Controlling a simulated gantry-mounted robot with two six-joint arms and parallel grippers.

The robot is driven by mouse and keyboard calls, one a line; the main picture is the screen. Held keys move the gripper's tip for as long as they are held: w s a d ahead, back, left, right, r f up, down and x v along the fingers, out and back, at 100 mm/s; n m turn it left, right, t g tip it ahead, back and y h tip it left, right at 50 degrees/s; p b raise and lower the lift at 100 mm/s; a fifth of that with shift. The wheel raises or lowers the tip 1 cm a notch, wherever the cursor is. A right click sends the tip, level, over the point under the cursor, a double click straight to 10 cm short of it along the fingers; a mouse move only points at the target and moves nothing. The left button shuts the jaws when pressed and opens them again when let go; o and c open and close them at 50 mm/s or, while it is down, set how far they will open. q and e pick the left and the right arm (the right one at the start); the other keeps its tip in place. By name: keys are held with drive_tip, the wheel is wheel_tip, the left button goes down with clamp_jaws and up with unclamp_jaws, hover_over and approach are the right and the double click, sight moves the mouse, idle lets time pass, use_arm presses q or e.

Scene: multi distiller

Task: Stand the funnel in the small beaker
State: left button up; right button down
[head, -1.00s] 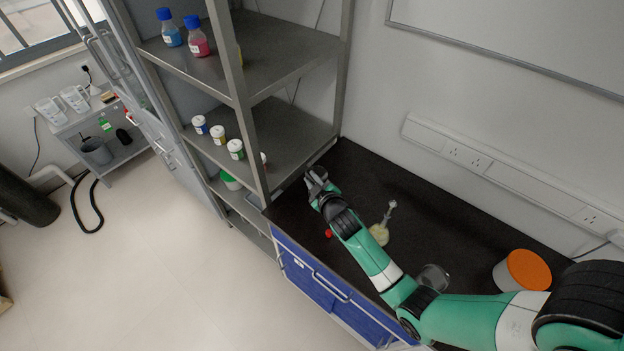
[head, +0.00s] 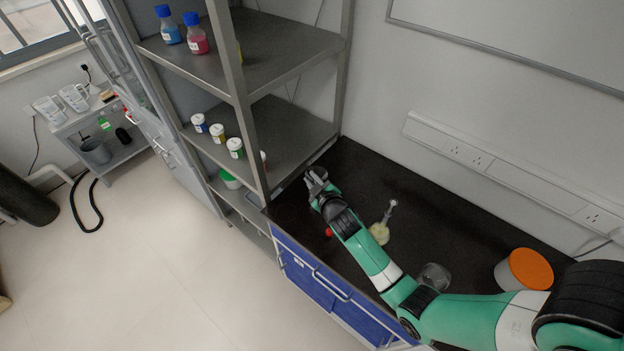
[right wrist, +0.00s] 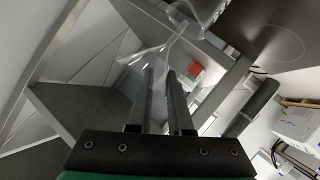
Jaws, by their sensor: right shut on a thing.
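My right gripper (head: 316,178) is over the far left end of the dark bench, by the shelf post. In the right wrist view its two fingers (right wrist: 160,75) are close together, shut on the clear funnel (right wrist: 178,42). The funnel is transparent, so its outline and exact tilt are hard to make out; in the head view I cannot make it out. A clear glass vessel (head: 434,274), which looks like the small beaker, stands on the bench beside my right forearm, well apart from the gripper. My left gripper is not in view.
A flask with pale yellow contents (head: 379,233) and a small red object (head: 328,232) are near my right arm. A white tub with an orange lid (head: 530,268) stands at the right. The metal shelf (head: 262,55) holds bottles and jars. The bench's back middle is clear.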

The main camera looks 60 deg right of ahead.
drive_tip(key=shift+f+b, duration=2.25)
drive_tip(key=shift+f, duration=0.3)
drive_tip(key=c, duration=0.8)
unclamp_jaws()
drive_tip(key=shift+o, duration=0.2)
drive_tip(key=shift+s+a+r, duration=0.2)
drive_tip(key=shift+s+a, duration=0.05)
drive_tip(key=shift+s, duration=0.05)
drive_tip(key=p+v, duration=0.3)
drive_tip(key=v, duration=0.7)
drive_tip(key=shift+s+a, duration=0.2)
drive_tip(key=shift+s, duration=0.1)
drive_tip(key=shift+w+a+r, duration=0.1)
